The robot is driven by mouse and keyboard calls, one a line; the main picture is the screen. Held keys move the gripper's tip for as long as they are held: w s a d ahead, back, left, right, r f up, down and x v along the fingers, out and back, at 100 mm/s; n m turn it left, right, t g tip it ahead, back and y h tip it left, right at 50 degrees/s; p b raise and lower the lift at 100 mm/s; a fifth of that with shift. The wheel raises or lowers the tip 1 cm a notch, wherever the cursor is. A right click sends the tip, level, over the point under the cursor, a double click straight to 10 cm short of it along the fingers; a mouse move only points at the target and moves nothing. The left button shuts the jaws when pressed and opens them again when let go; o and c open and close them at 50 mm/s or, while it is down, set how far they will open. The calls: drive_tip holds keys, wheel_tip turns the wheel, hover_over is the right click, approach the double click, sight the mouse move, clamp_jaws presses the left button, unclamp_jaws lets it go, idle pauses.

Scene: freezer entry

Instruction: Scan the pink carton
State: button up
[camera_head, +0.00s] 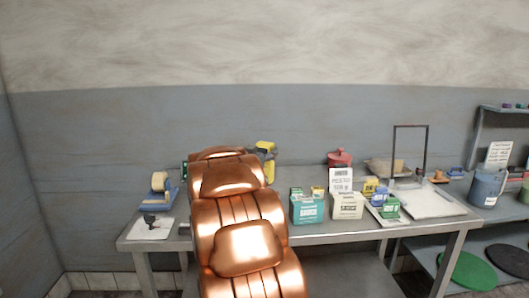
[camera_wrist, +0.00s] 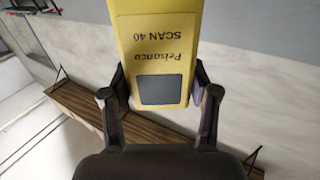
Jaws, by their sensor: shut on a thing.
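My gripper (camera_wrist: 160,94) is shut on a yellow handheld scanner (camera_wrist: 156,40), one dark finger on each side. The scanner has a dark square and the print "Peisanco SCAN 40", upside down in the wrist view. In the head view the scanner (camera_head: 265,148) shows at the back of the table, just right of my copper arm, which hides most of the gripper. I cannot make out a pink carton. A teal carton (camera_head: 308,210) and a cream carton (camera_head: 346,206) stand upright on the table, right of my arm and apart from the scanner.
The metal table (camera_head: 285,235) stands against the wall. A tape dispenser (camera_head: 160,190) is at its left. A red lidded pot (camera_head: 340,158), small yellow and green boxes (camera_head: 389,207) and a white tray with an upright frame (camera_head: 430,206) are right. A blue bucket (camera_head: 485,188) stands far right.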

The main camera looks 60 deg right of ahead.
drive_tip(key=shift+r+p, duration=3.6)
drive_tip(key=shift+p, duration=0.1)
drive_tip(key=shift+f, duration=0.1)
